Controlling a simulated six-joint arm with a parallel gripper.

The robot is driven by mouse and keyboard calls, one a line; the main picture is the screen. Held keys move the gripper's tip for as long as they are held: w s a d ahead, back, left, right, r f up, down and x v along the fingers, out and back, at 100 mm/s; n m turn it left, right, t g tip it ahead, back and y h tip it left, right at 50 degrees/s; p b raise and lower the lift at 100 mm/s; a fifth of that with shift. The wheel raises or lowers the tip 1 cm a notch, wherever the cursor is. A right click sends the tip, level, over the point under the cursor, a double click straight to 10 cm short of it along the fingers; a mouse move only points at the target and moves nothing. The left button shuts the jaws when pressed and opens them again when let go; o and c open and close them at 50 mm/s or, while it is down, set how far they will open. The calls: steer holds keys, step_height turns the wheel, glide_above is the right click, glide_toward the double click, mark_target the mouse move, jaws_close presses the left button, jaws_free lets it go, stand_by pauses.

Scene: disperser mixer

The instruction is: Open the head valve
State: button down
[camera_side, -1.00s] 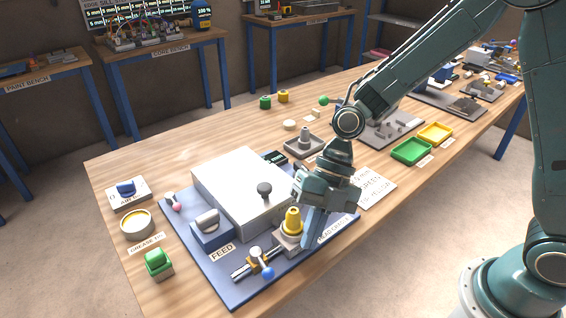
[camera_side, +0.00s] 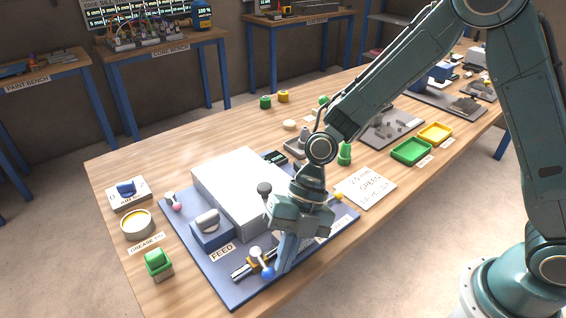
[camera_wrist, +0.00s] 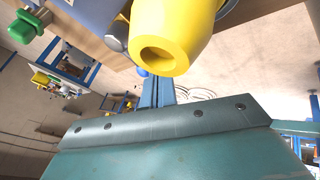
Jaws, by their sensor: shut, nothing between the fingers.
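A small valve-like fitting on the blue base plate's front edge has a lever with a blue ball (camera_side: 267,273) and a white ball (camera_side: 256,252). No readable label marks it as the head valve. My gripper (camera_side: 280,268) points down, shut and empty, its tips just right of the blue ball; I cannot tell whether they touch. In the wrist view, the shut fingers (camera_wrist: 157,92) are close by the blue ball (camera_wrist: 142,72), below a large yellow nozzle (camera_wrist: 165,38).
A white housing (camera_side: 235,185) with a dark knob (camera_side: 264,189) stands behind. A blue block (camera_side: 211,229) sits by the FEED label (camera_side: 222,253). A pink knob (camera_side: 176,207) and a yellow knob (camera_side: 339,196) stand at the plate's sides. A green button (camera_side: 158,262) is at left.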

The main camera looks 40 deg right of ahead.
steer(key=shift+s+a+m+t, duration=0.15)
steer(key=shift+a+m+t, duration=0.2)
steer(key=shift+m, duration=0.25)
steer(key=shift+s+a+m+t, duration=0.15)
steer(key=shift+a+m+t, duration=0.25)
steer(key=shift+m, duration=0.3)
steer(key=shift+s+a+m+t, duration=0.1)
steer(key=shift+a+m+t, duration=0.3)
steer(key=shift+m, duration=0.3)
steer(key=a+m+t, duration=0.1)
steer(key=m, duration=0.1)
steer(key=a+m+t, duration=0.1)
steer(key=m, duration=0.1)
steer(key=shift+w+a+m+t, duration=0.1)
steer(key=shift+a+m+t, duration=0.05)
steer(key=shift+m+t, duration=0.2)
steer(key=a+m+t+h, duration=0.1)
steer(key=m, duration=0.1)
steer(key=w+a+m+t+h, duration=0.1)
steer(key=m, duration=0.2)
steer(key=shift+w+a, duration=0.1)
steer(key=shift+w, duration=0.1)
steer(key=shift+w+a, duration=0.4)
steer(key=shift+w, duration=0.1)
